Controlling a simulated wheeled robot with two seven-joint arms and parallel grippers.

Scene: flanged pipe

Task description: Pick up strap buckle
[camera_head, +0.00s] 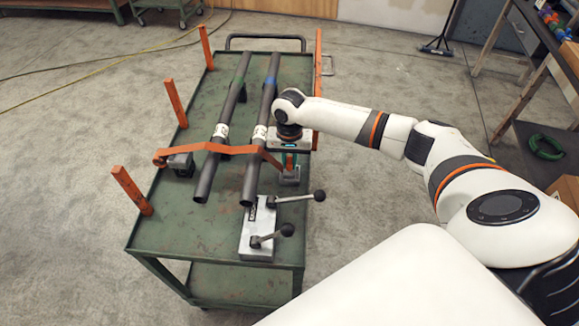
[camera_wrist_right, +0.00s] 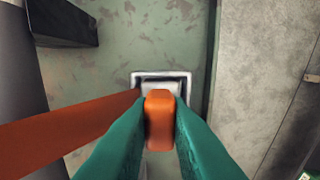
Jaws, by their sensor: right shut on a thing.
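An orange strap (camera_head: 225,148) runs across two dark grey pipes on the green cart and also shows in the right wrist view (camera_wrist_right: 65,135). Its right end reaches the strap buckle, whose orange block (camera_wrist_right: 160,112) sits in front of a pale metal frame (camera_wrist_right: 138,80). My right gripper (camera_head: 290,162) points down at the cart's right side. In the right wrist view its teal fingers (camera_wrist_right: 160,125) are shut on the orange block, one on each side. In the head view the gripper mostly hides the buckle; a grey metal piece (camera_head: 290,180) shows just below it. My left gripper is not in view.
The pipes (camera_head: 222,130) (camera_head: 263,130) lie lengthwise on the cart (camera_head: 165,235). Orange posts (camera_head: 131,190) (camera_head: 175,102) stand along its edges. A grey block with two black-knobbed levers (camera_head: 258,225) sits at the near right. Another metal bracket (camera_head: 180,162) is at the strap's left end.

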